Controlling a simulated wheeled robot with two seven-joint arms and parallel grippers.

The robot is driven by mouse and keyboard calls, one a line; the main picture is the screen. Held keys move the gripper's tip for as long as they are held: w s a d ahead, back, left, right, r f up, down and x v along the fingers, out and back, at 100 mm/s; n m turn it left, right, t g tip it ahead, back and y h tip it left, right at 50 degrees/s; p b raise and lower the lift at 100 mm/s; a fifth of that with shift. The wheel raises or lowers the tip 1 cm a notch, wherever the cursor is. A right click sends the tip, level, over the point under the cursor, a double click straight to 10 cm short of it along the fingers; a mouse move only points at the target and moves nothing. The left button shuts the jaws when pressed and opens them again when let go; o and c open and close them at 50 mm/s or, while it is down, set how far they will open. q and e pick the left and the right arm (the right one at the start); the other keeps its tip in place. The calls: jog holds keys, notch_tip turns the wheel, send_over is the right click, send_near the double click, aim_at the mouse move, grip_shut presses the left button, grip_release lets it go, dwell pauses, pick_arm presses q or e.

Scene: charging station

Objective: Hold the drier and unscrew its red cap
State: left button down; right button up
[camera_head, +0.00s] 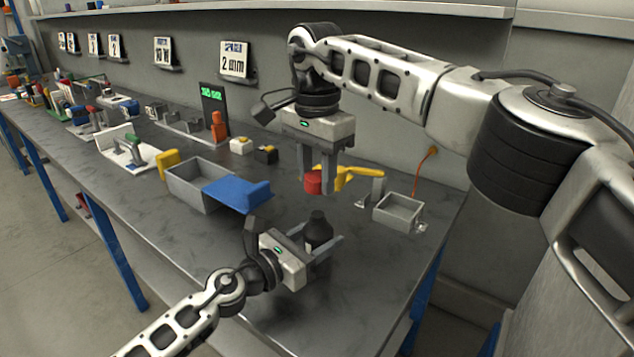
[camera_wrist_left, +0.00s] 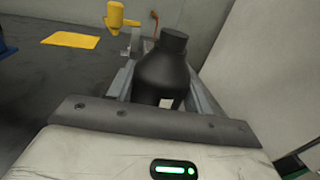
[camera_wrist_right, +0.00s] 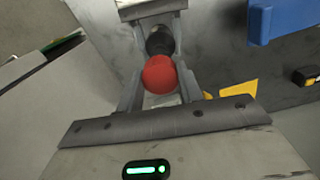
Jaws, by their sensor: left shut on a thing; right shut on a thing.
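The drier (camera_head: 318,229) is a black bottle-shaped body with a narrower neck. It stands upright between the fingers of my left gripper (camera_head: 322,246), which is shut on it. It also shows in the left wrist view (camera_wrist_left: 165,75), with its neck bare. The red cap (camera_head: 313,183) is above the drier, apart from it in the head view. My right gripper (camera_head: 326,178) points down and is shut on the cap. In the right wrist view the red cap (camera_wrist_right: 159,74) is between the fingers, with the black drier (camera_wrist_right: 160,40) beyond it.
A grey open bin (camera_head: 190,187) with a blue part (camera_head: 240,193) stands left of the grippers. A small grey tray (camera_head: 398,212) is at the right. The front tabletop is clear.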

pick_arm(q)
jog(key=c, duration=0.5)
grip_release()
